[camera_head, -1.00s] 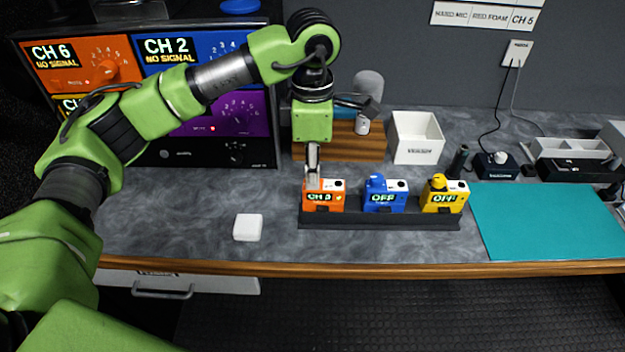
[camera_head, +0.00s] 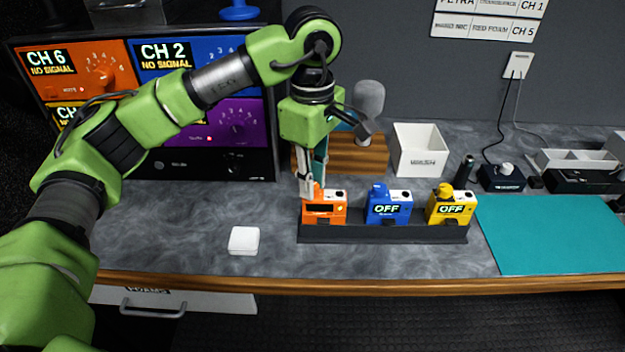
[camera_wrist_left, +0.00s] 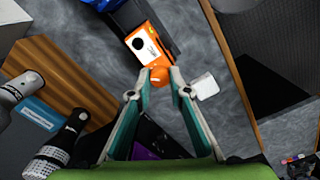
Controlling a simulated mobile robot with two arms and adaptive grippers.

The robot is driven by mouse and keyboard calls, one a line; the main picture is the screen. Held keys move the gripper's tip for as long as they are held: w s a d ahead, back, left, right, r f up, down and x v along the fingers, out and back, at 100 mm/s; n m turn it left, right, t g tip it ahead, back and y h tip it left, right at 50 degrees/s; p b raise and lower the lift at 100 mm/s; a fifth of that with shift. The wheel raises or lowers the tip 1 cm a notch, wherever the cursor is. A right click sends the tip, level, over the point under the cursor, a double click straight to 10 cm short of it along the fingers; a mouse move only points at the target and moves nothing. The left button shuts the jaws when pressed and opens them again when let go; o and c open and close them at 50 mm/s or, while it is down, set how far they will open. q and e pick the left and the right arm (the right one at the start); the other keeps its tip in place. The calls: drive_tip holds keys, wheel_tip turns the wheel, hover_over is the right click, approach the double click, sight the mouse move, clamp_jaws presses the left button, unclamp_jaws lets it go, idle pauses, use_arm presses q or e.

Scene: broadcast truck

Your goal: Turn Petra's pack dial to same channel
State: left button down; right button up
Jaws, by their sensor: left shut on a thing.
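An orange pack (camera_head: 325,213) stands at the left end of a dark rack (camera_head: 385,235), beside a blue pack (camera_head: 388,209) and a yellow pack (camera_head: 451,208), both reading OFF. The orange pack's small display looks dark, with no readable channel. My left gripper (camera_head: 307,192) points down, shut on the orange pack's round dial (camera_wrist_left: 158,73), which sits between the fingertips (camera_wrist_left: 160,84) in the left wrist view. An orange receiver panel (camera_head: 80,70) reads CH 6 NO SIGNAL. A wall label (camera_head: 490,7) reads PETRA and CH 1, its top cut off. My right gripper is not in view.
A white block (camera_head: 244,240) lies left of the rack. Behind the packs are a wooden stand (camera_head: 350,152), a grey foam microphone (camera_head: 368,98) and a white bin (camera_head: 420,150). A teal mat (camera_head: 550,235) lies right. The counter's front edge (camera_head: 350,283) is clear.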

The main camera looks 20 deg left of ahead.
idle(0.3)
use_arm(q)
drive_tip(key=c, duration=1.9)
unclamp_jaws()
wheel_tip(320, 180, up, 12)
drive_tip(key=shift+r, duration=0.1)
